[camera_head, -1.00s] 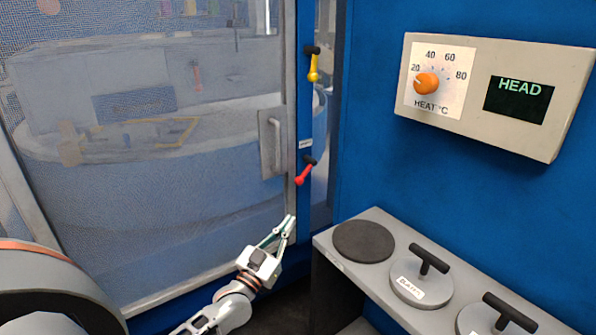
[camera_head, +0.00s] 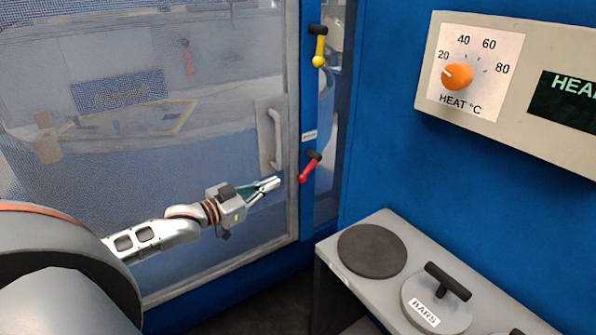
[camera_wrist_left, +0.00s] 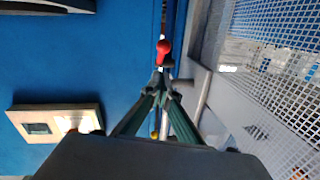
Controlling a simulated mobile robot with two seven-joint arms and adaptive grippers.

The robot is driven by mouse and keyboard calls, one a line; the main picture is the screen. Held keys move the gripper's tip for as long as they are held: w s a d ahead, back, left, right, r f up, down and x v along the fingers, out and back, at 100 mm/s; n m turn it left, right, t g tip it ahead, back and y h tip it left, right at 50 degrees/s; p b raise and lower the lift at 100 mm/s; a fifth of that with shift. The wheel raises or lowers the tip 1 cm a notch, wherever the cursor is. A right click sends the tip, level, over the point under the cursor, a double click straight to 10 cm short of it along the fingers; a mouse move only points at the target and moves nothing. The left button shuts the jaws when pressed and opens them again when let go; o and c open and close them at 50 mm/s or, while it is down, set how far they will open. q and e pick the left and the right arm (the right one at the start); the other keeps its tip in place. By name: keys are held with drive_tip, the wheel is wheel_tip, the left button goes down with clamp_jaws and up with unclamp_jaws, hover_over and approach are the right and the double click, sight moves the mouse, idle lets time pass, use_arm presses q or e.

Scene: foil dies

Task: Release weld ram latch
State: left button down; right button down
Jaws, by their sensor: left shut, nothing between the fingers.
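A red-handled lever (camera_head: 310,168) hangs tilted on the blue post beside the mesh door, below a small label that I cannot read. A yellow-handled lever (camera_head: 318,48) hangs nearly straight down higher on the same post. The frames do not show which lever is the weld ram latch. My left gripper (camera_head: 272,184) is shut and empty, just left of the red lever and apart from it. In the left wrist view the red knob (camera_wrist_left: 163,50) shows just beyond the fingertips (camera_wrist_left: 160,88). My right gripper is out of view.
The mesh door's handle (camera_head: 275,140) stands out just above my left gripper. A heat panel with an orange dial (camera_head: 458,76) is at the upper right. A grey shelf (camera_head: 330,252) with a dark disc (camera_head: 372,250) and a handled weight (camera_head: 437,300) stands lower right.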

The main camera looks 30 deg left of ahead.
use_arm(q)
approach(308, 168)
drive_tip(key=shift+x, duration=2.95)
